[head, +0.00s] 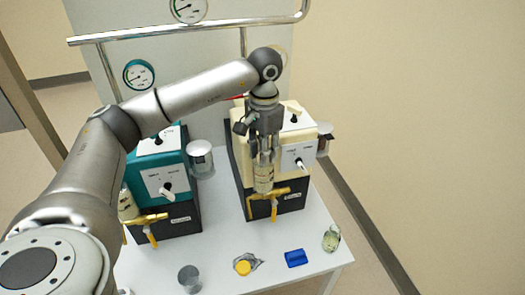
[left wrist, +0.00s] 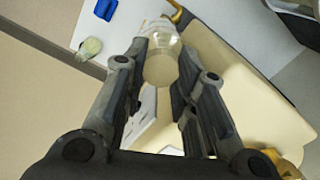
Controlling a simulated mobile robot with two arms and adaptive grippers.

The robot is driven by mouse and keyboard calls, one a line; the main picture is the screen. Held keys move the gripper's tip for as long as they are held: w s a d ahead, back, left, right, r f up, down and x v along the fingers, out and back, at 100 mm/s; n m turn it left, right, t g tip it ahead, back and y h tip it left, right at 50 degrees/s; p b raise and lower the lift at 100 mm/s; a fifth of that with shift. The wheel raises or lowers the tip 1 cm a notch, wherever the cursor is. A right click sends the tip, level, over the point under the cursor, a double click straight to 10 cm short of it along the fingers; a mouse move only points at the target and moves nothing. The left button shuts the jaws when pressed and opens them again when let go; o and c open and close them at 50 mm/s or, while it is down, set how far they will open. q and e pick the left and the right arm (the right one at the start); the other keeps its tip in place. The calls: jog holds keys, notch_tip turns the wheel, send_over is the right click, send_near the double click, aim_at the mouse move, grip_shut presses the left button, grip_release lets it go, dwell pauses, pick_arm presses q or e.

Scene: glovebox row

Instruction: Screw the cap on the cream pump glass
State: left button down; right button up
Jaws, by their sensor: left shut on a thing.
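The cream pump (head: 240,150) stands on the right of the bench, with a dark lower body. My left gripper (head: 263,158) points down in front of it. Its fingers are shut around the upper end of a clear, cream-tinted glass (head: 264,180). The glass is upright, just behind the pump's yellow valve. In the left wrist view the glass (left wrist: 161,62) sits between the fingertips, with a round pale end facing the camera. I cannot tell whether that end is a separate cap. The fingers hide part of it.
A teal pump (head: 154,165) stands to the left. A gauge panel (head: 205,75) is behind.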

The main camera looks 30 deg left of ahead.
pick_arm(q)
jog(key=c, duration=1.5)
grip_release()
jog(key=shift+d, duration=0.35)
jog(key=shift+c, duration=0.2)
jog(key=o, duration=0.4)
jog(key=shift+d, duration=0.2)
jog(key=shift+o, duration=0.2)
jog(key=shift+r, duration=0.1)
jog(key=shift+w+a+r, duration=0.1)
